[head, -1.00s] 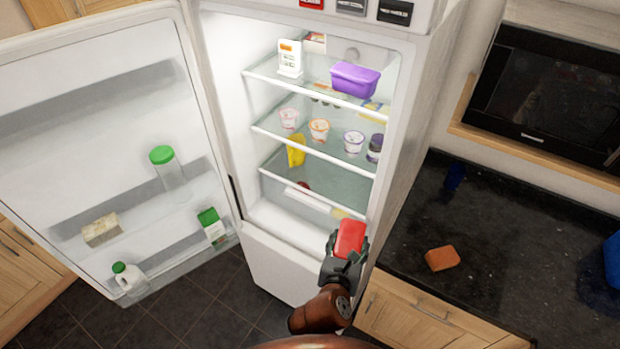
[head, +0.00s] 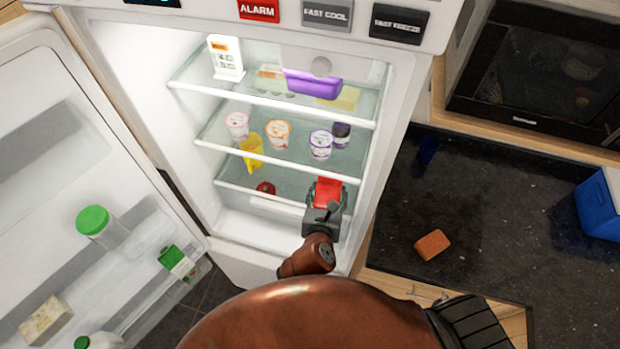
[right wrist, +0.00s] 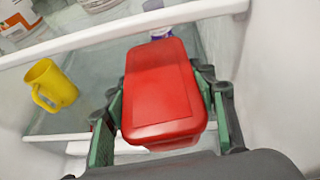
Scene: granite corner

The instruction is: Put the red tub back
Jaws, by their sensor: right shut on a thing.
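The red tub (head: 327,191) is held in my right gripper (head: 323,207) at the right side of the open fridge, in front of the lower shelves. In the right wrist view the red tub (right wrist: 163,88) lies between the two green-padded fingers of my right gripper (right wrist: 160,125), with its lid facing the camera. The fridge shelf (head: 228,176) with a yellow mug (head: 251,152) is to the left of the tub; the mug also shows in the right wrist view (right wrist: 52,84). I cannot tell if the tub touches a shelf. My left gripper is out of view.
Several yogurt cups (head: 278,134) stand on the middle shelf. A purple tub (head: 312,84) is on the top shelf. A red round item (head: 265,188) lies low in the fridge. The open door (head: 75,150) is at left. An orange sponge (head: 432,244) lies on the dark counter (head: 480,220).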

